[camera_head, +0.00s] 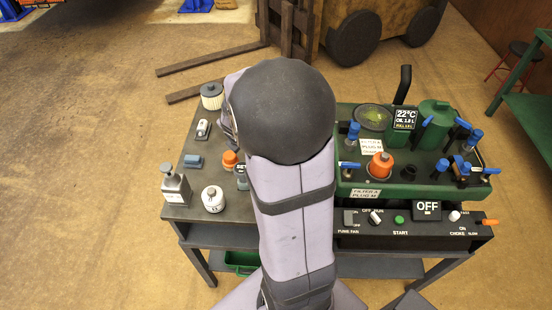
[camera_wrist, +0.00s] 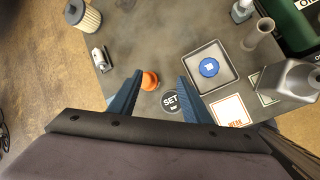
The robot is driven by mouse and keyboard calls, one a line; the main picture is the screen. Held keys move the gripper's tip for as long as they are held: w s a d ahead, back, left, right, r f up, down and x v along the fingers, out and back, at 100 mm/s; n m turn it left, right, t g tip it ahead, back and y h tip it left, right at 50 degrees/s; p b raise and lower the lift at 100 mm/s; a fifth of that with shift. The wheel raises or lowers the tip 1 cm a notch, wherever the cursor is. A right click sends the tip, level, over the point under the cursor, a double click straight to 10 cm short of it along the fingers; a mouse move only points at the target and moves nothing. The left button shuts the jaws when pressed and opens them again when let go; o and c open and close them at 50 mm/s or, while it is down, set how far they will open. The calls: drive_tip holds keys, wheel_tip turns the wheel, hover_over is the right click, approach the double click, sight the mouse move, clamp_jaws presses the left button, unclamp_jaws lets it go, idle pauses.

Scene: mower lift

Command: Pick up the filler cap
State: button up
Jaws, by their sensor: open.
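An orange cap-like piece (camera_wrist: 150,80) stands on the grey table in the wrist view, close to the left finger of my gripper (camera_wrist: 160,77). A blue round cap (camera_wrist: 209,67) lies in a square tray (camera_wrist: 190,78) to the right of the right finger. Neither piece is labelled, so I cannot tell for sure which is the filler cap. My gripper is open, with its two blue fingers apart and nothing held between them. In the head view an orange piece (camera_head: 229,160) shows on the table beside my arm. My arm hides the gripper there.
A black "SET" disc (camera_wrist: 171,101) lies near the fingers. A pleated filter (camera_wrist: 86,15) and small metal part (camera_wrist: 102,58) are at left; a grey bottle (camera_wrist: 290,80) is at right. The green machine (camera_head: 410,180) stands right of my arm, with another orange piece (camera_head: 380,163).

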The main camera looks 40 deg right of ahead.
drive_tip(key=s+d+f+n+g+p, duration=0.3)
drive_tip(key=s+d+f+n, duration=0.15)
drive_tip(key=s, duration=0.25)
drive_tip(key=shift+a+f+b+x, duration=0.1)
drive_tip(key=shift+a+b+x, duration=0.1)
drive_tip(key=shift+b+x, duration=0.8)
drive_tip(key=shift+a+f+b+x, duration=0.15)
drive_tip(key=shift+b+x, duration=0.3)
drive_tip(key=shift+x, duration=1.15)
drive_tip(key=shift+a+r+b+x, duration=0.1)
drive_tip(key=shift+a+b+x, duration=0.1)
drive_tip(key=shift+b+x, duration=0.8)
drive_tip(key=shift+w+d+f+p, duration=0.1)
drive_tip(key=shift+f+p, duration=0.2)
drive_tip(key=shift+c, duration=0.2)
drive_tip(key=c, duration=0.7)
